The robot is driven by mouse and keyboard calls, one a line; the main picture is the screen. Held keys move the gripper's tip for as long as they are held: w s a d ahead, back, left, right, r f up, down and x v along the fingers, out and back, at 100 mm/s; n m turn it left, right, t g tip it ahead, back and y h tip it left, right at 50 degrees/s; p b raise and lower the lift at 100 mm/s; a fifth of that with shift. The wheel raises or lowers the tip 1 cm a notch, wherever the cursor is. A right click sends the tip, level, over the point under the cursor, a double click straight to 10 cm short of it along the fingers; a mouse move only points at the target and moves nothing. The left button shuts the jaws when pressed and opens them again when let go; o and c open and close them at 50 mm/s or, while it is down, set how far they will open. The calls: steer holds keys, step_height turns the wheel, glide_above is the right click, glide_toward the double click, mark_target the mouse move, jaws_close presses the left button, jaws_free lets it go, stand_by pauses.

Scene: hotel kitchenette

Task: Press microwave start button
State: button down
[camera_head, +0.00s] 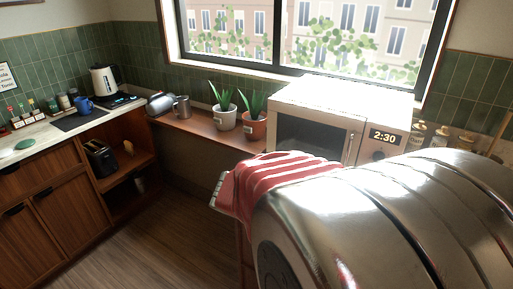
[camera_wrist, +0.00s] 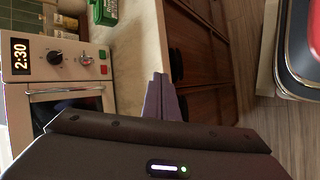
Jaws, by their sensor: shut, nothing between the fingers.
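The cream microwave (camera_head: 345,97) stands under the window in the head view, its display reading 2:30. The lower part of its control panel is hidden there. In the wrist view the microwave (camera_wrist: 20,100) appears turned sideways at the left, with the display (camera_wrist: 20,57), two knobs, a green button (camera_wrist: 102,54) and a red button (camera_wrist: 103,70). Any marking on the buttons is too small to read. My gripper (camera_wrist: 160,78) is shut and empty, in the picture to the right of the buttons and apart from them. It is not visible in the head view.
A red striped towel (camera_head: 275,178) hangs in front of the microwave. Two potted plants (camera_head: 224,118) stand on the shelf left of it. Jars (camera_head: 417,134) stand to its right. A green object (camera_wrist: 103,12) sits on the counter near the panel. Open wooden floor (camera_head: 165,235) lies left.

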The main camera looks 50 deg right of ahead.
steer(key=s+d+g+h, duration=0.1)
steer(key=s+d, duration=0.1)
steer(key=d, duration=0.2)
steer(key=s+d+f+g+h, duration=0.1)
steer(key=s+d, duration=0.1)
steer(key=d, duration=0.1)
steer(key=s+d+n+g, duration=0.1)
steer(key=s+d, duration=0.1)
steer(key=d, duration=0.2)
steer(key=shift+d+f+h, duration=0.3)
steer(key=shift+f+h, duration=0.1)
steer(key=shift+n+g+h, duration=0.5)
steer(key=shift+n+h, duration=0.3)
steer(key=shift+h, duration=0.1)
steer(key=x, duration=0.5)
steer(key=w+f+x, duration=0.1)
steer(key=x, duration=0.1)
steer(key=shift+s+d+f, duration=0.1)
steer(key=shift+s+d, duration=0.05)
steer(key=shift+d, duration=0.15)
steer(key=shift+d, duration=0.1)
steer(key=shift+w+d, duration=0.3)
steer(key=shift+d, duration=1.1)
steer(key=shift+w+d, duration=0.35)
steer(key=shift+d, duration=1.05)
steer(key=shift+w+d, duration=0.3)
steer(key=shift+d, duration=1.05)
steer(key=shift+d, duration=0.1)
steer(key=shift+d, duration=0.35)
